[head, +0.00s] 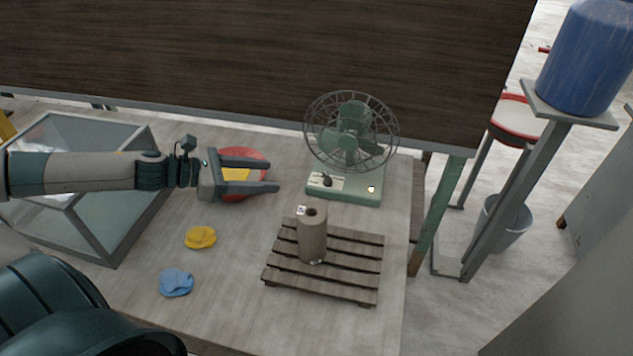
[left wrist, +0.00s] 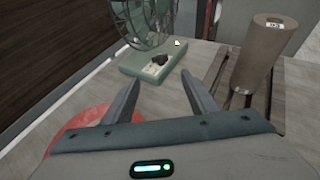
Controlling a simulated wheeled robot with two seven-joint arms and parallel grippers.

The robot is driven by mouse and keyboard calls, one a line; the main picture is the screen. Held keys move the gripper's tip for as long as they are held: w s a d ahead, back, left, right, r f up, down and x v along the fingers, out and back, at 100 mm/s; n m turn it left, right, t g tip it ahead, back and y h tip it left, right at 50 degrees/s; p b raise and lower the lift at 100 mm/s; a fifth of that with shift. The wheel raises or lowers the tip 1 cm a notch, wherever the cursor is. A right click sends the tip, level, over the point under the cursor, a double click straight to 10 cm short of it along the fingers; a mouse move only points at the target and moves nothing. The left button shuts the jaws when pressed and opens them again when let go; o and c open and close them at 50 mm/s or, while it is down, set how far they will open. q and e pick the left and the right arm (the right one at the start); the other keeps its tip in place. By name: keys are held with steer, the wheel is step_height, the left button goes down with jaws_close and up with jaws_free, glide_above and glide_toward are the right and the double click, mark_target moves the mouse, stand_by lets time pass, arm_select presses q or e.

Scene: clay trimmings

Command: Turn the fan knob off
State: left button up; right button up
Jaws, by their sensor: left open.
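A green desk fan (head: 351,135) with a wire cage stands at the back right of the table. Its base carries a pale panel with a dark fan knob (head: 327,181). The knob (left wrist: 159,59) also shows in the left wrist view, ahead of the fingertips. My left gripper (head: 279,171) is open and empty, to the left of the fan base and apart from it. In the left wrist view its two fingers (left wrist: 160,76) point toward the base, with the knob beyond the gap between them. My right gripper is not in view.
A brown cylinder (head: 312,238) stands on a slatted wooden board (head: 368,270) in front of the fan. A red round thing (head: 262,158) lies under my left gripper. Yellow (head: 200,238) and blue (head: 176,283) lumps lie nearer. A glass-sided box (head: 125,215) stands at left.

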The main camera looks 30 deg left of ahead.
arm_select(q)
steer(key=p, duration=0.4)
glide_toward(325, 178)
steer(key=p+x, duration=0.2)
steer(key=x, duration=0.3)
steer(key=shift+w+d+p, duration=0.3)
steer(key=shift+d, duration=0.05)
steer(key=shift+w+d+f, duration=0.35)
steer(key=shift+w, duration=0.05)
steer(key=shift+w+d+f, duration=0.1)
steer(key=shift+d, duration=0.05)
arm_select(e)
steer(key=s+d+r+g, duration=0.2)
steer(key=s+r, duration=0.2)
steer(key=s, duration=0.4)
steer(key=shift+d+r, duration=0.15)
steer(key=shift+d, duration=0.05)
arm_select(q)
steer(key=shift+c, duration=0.7)
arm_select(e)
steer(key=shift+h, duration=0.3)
